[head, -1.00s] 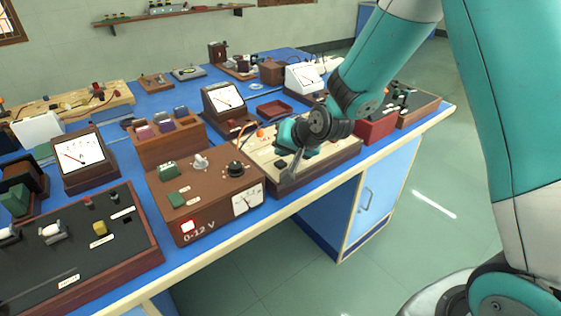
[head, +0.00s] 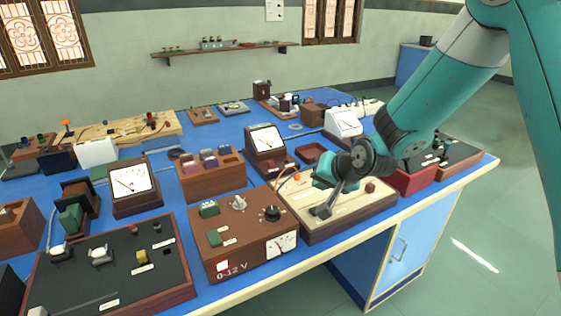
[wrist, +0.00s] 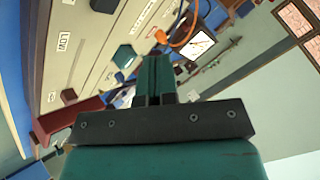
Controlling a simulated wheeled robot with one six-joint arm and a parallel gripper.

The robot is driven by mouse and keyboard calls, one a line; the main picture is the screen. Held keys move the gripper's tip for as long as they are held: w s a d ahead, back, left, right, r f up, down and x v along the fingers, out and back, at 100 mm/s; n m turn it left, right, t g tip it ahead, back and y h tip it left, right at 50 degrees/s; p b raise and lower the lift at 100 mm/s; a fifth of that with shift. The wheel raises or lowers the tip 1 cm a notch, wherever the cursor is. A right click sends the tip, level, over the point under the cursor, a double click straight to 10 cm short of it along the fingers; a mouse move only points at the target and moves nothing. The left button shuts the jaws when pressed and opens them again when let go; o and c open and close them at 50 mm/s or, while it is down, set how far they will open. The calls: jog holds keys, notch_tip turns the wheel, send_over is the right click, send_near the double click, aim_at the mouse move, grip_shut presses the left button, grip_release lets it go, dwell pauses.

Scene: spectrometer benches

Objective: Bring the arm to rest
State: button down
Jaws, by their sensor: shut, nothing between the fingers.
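My teal arm reaches in from the upper right in the head view. My gripper (head: 319,175) is over the pale-topped wooden board (head: 355,207) near the bench's front edge, beside an orange terminal (head: 297,176). In the wrist view my gripper's fingers (wrist: 155,62) are together with nothing between them. The orange terminal with its wire (wrist: 161,37) shows just beyond the fingertips. A grey lever with a dark base (head: 321,211) stands on the board below my gripper. I cannot tell how much clearance there is.
A brown 0-12 V supply box (head: 245,235) stands left of the board. A dark panel (head: 110,270) is farther left. A red box (head: 413,181) is to the right, and a meter (head: 267,143) behind. Open floor (head: 470,240) lies right of the bench.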

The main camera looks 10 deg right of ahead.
jog(key=s+a+r+n+g+y, duration=0.1)
jog(key=s+a+r+n+g, duration=0.35)
jog(key=s+r, duration=0.65)
jog(key=s+r+n+g, duration=0.1)
jog(key=s+n+g, duration=0.1)
jog(key=s, duration=0.8)
jog(key=s+r+n+g+p, duration=0.1)
jog(key=s+n, duration=0.4)
jog(key=s, duration=0.5)
jog(key=shift+a+r+g+h, duration=0.3)
jog(key=shift+r+g, duration=0.15)
jog(key=shift+r, duration=0.1)
jog(key=shift+w, duration=0.1)
